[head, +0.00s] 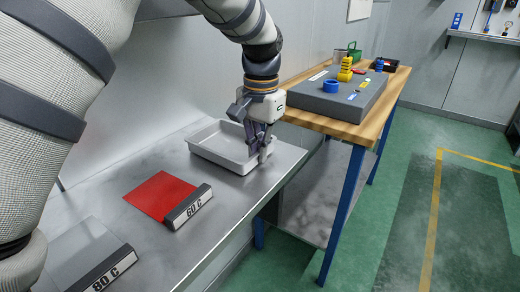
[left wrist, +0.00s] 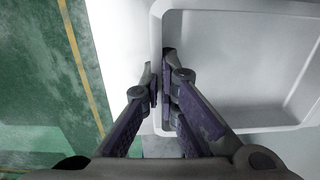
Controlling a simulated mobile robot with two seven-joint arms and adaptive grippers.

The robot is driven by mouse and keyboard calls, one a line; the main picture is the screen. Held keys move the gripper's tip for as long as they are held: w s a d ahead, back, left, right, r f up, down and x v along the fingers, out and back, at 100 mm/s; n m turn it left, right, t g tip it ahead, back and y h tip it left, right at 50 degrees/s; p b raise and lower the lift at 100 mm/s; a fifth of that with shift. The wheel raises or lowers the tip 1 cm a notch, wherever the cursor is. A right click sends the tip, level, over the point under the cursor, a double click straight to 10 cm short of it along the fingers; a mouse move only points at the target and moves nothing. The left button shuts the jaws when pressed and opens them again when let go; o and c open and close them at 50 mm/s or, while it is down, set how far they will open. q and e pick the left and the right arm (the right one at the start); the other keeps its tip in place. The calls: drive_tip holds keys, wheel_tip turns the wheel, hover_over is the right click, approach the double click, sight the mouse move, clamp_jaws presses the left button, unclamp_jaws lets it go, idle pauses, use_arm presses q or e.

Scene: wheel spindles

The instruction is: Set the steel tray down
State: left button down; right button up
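The steel tray (head: 207,151) is a pale, shallow, empty pan at the far end of the metal table. It looks level and on or very close to the tabletop; I cannot tell if there is a small gap under it. My left gripper (head: 262,155) points down at the tray's right-hand side. In the left wrist view, the gripper's fingers (left wrist: 160,88) are close together on either side of the tray's wall (left wrist: 157,45), one outside and one inside. The gripper is shut on that wall. My right gripper is not in view.
The metal table (head: 150,248) carries a red mat (head: 158,197) with a "60 C" block (head: 187,207), and a grey mat with an "80 C" block (head: 102,271) nearer. A wooden bench (head: 370,125) beyond holds a grey box (head: 335,98) with blue and yellow parts.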

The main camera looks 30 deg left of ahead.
use_arm(q)
drive_tip(key=c, duration=2.2)
unclamp_jaws()
drive_tip(key=shift+w+f, duration=0.25)
drive_tip(key=shift+c, duration=0.2)
drive_tip(key=o, duration=0.4)
drive_tip(key=shift+o, duration=0.2)
drive_tip(key=shift+r, duration=0.1)
wheel_tip(320, 180, up, 12)
drive_tip(key=shift+b, duration=0.3)
drive_tip(key=shift+d, duration=0.1)
